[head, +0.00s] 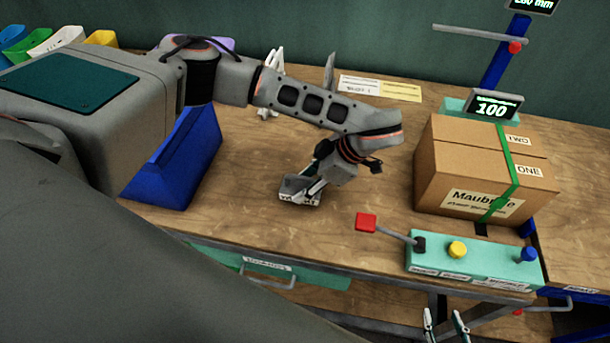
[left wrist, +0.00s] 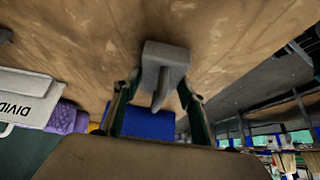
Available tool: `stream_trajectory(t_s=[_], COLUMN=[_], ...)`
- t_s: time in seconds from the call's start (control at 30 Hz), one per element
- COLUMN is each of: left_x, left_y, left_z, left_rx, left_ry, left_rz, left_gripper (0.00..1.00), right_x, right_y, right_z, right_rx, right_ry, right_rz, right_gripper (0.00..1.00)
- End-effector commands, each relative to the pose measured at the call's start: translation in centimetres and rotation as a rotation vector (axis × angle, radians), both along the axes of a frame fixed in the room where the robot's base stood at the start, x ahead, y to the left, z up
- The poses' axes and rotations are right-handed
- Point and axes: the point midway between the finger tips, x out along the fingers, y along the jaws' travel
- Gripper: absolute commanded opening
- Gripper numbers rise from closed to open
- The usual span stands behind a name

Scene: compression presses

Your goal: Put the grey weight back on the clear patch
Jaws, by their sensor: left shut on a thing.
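A taped cardboard box (head: 470,170) stands to the right, under a display reading 100. A teal control panel (head: 470,262) with a red-ended lever (head: 367,223) lies near the front edge. A blue bin (head: 175,165) is left. White and yellow cards (head: 380,88) lie behind.

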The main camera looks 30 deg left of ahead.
Motion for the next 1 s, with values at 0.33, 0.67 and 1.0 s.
stream_trajectory(t_s=[0.33, 0.67, 1.0], left_x=[0.1, 0.0, 0.0], left_y=[-0.1, 0.0, 0.0], left_z=[-1.5, -1.8, -1.7], left_rx=[-0.002, -0.001, -0.001], left_ry=[-0.004, -0.001, -0.002], left_rz=[0.001, -0.001, 0.0], left_gripper=[0.0, 0.58, 0.58], right_x=[0.0, -0.1, -0.1], right_y=[0.0, 0.0, 0.0], right_z=[0.1, -0.2, -0.3], right_rx=[0.0, -0.001, -0.001], right_ry=[-0.001, 0.004, 0.005], right_rz=[0.0, 0.0, 0.0], right_gripper=[0.38, 0.38, 0.38])
